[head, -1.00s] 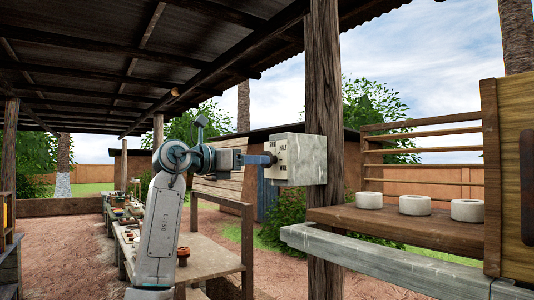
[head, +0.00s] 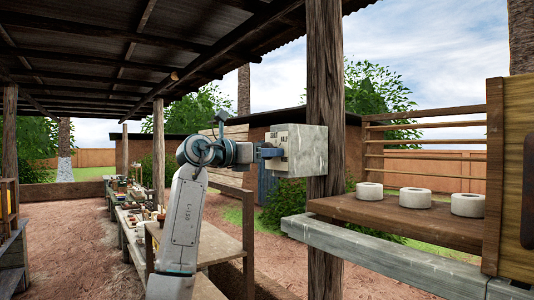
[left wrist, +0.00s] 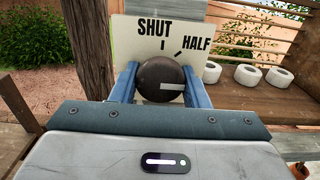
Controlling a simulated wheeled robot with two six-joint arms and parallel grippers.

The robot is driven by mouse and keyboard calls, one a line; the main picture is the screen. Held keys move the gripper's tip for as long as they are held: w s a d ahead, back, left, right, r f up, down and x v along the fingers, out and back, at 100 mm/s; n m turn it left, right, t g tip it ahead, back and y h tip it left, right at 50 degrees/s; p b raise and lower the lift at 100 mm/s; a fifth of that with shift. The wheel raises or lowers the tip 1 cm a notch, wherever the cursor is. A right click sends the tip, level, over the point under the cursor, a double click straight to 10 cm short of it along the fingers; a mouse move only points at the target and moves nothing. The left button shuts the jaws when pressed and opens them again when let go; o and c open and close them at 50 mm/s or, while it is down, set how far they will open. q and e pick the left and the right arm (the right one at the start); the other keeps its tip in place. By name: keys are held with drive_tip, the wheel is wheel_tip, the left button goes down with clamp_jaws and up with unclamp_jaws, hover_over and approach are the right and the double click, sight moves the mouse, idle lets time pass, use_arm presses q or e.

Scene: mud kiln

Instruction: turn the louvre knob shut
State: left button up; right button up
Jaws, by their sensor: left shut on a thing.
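The louvre knob (left wrist: 155,75) is dark and round with a pale pointer line. It sits on a pale box face marked SHUT and HALF. In the left wrist view the pointer lies level, toward the right, below the HALF tick and away from the SHUT tick. My left gripper (left wrist: 160,88) is shut on the knob, one blue finger on each side. In the head view the left gripper (head: 268,153) reaches the front of the grey box (head: 308,150) on the wooden post, and hides the knob. The lower part of the face is hidden. My right gripper is not in view.
The wooden post (head: 325,235) carries the box. To its right, a shelf (head: 420,222) holds white rings (head: 416,197) beside a slatted frame. A long bench with small items stands behind my left arm. Open dirt ground lies at the left.

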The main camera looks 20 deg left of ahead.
use_arm(q)
drive_tip(key=shift+n, duration=0.3)
drive_tip(key=n, duration=0.3)
drive_tip(key=shift+n, duration=0.3)
drive_tip(key=n, duration=0.4)
drive_tip(key=shift+s+d+r+n, duration=0.1)
drive_tip(key=shift+n, duration=0.2)
drive_tip(key=n, duration=0.5)
drive_tip(key=shift+r, duration=0.1)
drive_tip(key=n, duration=0.3)
drive_tip(key=shift+p, duration=0.3)
drive_tip(key=shift+n, duration=0.5)
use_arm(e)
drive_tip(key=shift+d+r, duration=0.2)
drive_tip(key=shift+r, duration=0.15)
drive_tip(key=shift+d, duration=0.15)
use_arm(q)
drive_tip(key=o, duration=0.9)
